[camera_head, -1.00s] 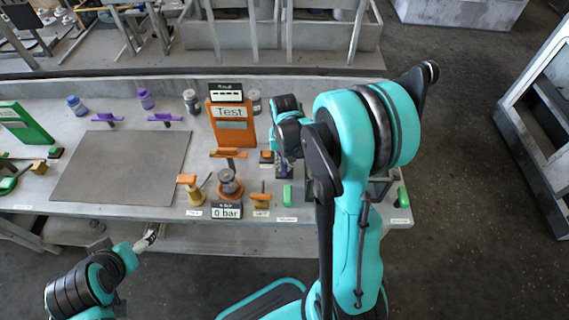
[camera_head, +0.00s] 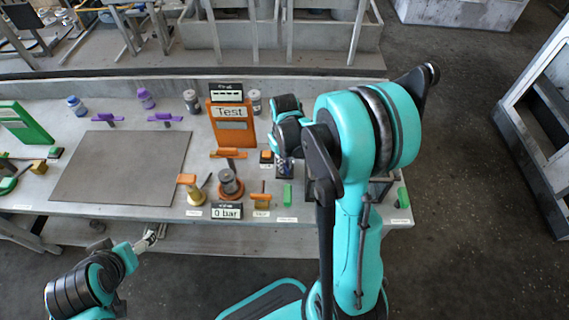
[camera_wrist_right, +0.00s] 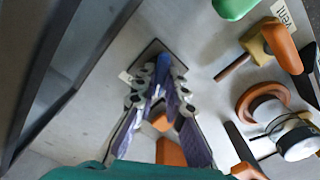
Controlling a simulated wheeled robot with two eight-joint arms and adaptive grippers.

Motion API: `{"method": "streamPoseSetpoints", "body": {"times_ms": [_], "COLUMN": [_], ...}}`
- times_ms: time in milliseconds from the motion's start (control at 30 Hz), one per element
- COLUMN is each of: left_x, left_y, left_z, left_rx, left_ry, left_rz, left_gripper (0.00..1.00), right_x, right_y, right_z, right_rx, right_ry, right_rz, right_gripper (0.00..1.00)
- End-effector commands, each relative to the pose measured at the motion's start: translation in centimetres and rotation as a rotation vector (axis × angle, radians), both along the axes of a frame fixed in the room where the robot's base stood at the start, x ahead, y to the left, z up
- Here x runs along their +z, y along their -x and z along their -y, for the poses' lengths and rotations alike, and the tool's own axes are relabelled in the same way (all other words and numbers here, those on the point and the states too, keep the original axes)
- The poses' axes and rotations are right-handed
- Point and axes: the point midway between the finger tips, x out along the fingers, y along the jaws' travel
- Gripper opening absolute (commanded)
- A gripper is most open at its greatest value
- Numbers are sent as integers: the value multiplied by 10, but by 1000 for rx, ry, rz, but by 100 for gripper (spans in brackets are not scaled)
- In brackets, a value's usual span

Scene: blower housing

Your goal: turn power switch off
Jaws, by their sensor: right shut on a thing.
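The power switch stands on a dark square base plate (camera_wrist_right: 152,52) on the bench, beside a small white label (camera_wrist_right: 127,78). My right gripper (camera_head: 284,168) reaches down over it from above. In the right wrist view, the right gripper's fingers (camera_wrist_right: 160,92) are shut on the upright, narrow bluish part of the switch. The fingers hide most of the switch, and its setting cannot be read. My left gripper (camera_head: 150,237) is off the bench's front edge at the lower left, empty; its finger opening is too small to tell.
An orange-and-black block (camera_head: 266,157) stands just left of the right gripper. A green block (camera_head: 287,194), an orange valve (camera_head: 262,201) and a "0 bar" display (camera_head: 226,211) are nearby. An orange "Test" panel (camera_head: 232,122) stands behind. A grey mat (camera_head: 122,168) lies clear at left.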

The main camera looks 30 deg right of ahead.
Motion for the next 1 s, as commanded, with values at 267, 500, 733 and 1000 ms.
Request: {"method": "streamPoseSetpoints", "body": {"times_ms": [267,500,733,1000], "left_x": [0,0,0,0], "left_y": [0,0,0,0], "left_z": [0,0,0,0], "left_rx": [0,0,0,0], "left_ry": [0,0,0,0], "left_rz": [0,0,0,0], "left_gripper": [80,80,80,80], "right_x": [-1,0,2,44], "right_y": [1,0,0,1], "right_z": [-1,0,0,0], "right_rx": [3,2,1,1], "right_ry": [-1,-1,0,0], "right_rz": [-2,-1,-1,-1], "right_gripper": [0,32,32,32]}}
